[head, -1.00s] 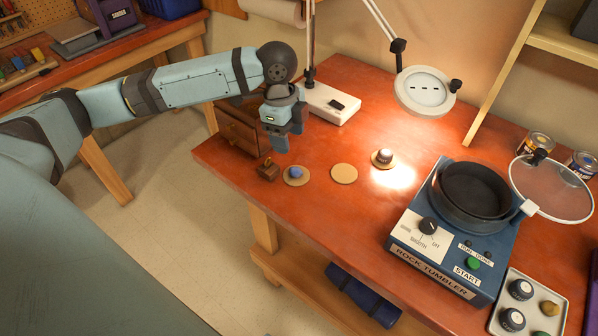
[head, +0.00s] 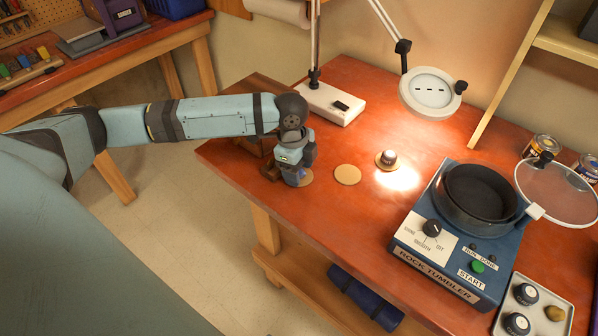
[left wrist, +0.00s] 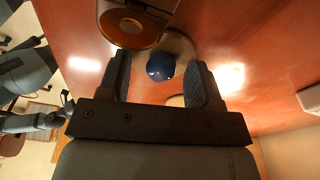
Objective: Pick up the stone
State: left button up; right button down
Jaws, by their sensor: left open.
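A round, glossy dark blue stone (left wrist: 160,65) shows in the left wrist view, on a tan disc (left wrist: 182,48). My left gripper (left wrist: 163,85) is open, with one finger on each side of the stone; I cannot tell whether either finger touches it. In the head view my left gripper (head: 296,178) is down over the left disc (head: 306,180) and hides the blue stone. Another stone (head: 389,157), dark and rounded, sits on the right disc (head: 379,163) under the lamp. My right gripper is not in view.
An empty disc (head: 347,175) lies to the right. A magnifier lamp (head: 431,93) hangs above the table, and a rock tumbler (head: 452,235) stands at the right. The table's front edge is near.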

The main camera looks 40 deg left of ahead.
pick_arm(q)
jog(key=c, duration=1)
jog(key=shift+r, duration=0.1)
notch_tip(320, 180, up, 20)
jog(key=shift+f+p, duration=0.1)
jog(key=shift+p, duration=0.55)
